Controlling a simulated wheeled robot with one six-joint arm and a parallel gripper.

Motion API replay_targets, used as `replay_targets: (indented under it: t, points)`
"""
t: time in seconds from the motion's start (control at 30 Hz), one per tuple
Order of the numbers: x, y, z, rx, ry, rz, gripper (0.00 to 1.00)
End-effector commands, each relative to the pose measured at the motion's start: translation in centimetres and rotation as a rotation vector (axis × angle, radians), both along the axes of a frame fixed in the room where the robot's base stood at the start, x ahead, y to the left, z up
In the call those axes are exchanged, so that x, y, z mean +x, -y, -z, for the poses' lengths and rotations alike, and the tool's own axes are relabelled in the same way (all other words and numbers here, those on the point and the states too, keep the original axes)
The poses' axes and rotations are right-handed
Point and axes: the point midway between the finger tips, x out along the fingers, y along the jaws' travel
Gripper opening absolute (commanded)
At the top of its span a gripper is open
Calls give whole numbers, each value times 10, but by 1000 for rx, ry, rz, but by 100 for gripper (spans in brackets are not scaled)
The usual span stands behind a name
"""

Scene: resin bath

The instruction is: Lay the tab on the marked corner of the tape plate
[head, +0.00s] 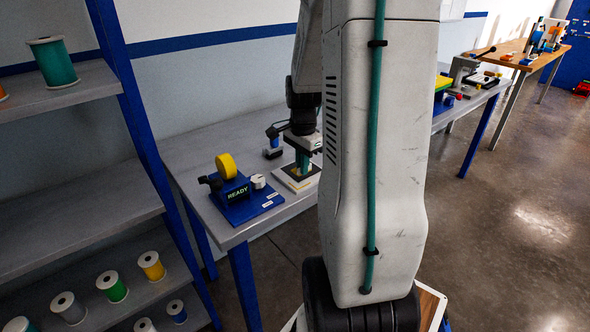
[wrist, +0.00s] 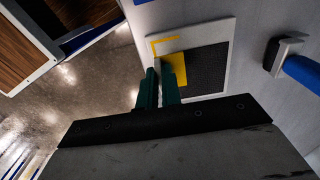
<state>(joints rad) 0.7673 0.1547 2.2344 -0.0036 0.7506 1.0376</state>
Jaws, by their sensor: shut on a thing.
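The tape plate (wrist: 222,70) is a pale board with a dark pad on it, lying on the grey bench. A yellow L-shaped line (wrist: 161,39) marks one corner of it. My gripper (wrist: 159,82), with dark green fingers, is shut on the tab. Part of the tab is hidden behind a finger. I cannot tell whether it touches the plate. In the head view my gripper (head: 303,158) points down over the plate (head: 290,184).
A blue tape dispenser (head: 238,193) with a yellow roll and a READY display stands left of the plate. A blue-handled tool (wrist: 293,61) lies right of the plate in the wrist view. A shelf of spools (head: 110,285) stands at the left.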

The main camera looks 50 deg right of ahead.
Motion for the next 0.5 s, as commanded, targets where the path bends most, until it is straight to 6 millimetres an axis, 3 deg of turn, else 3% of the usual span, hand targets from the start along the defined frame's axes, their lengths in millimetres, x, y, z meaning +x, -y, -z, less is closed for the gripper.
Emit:
replay_targets:
  t: [0.17, 0.4, 0.5]
  points:
    - [2, 2, 6, 1, -2, -1, 0]
    - [0, 4, 36, 3, -2, 3, 0]
    - [0, 4, 36, 0, 0, 4, 0]
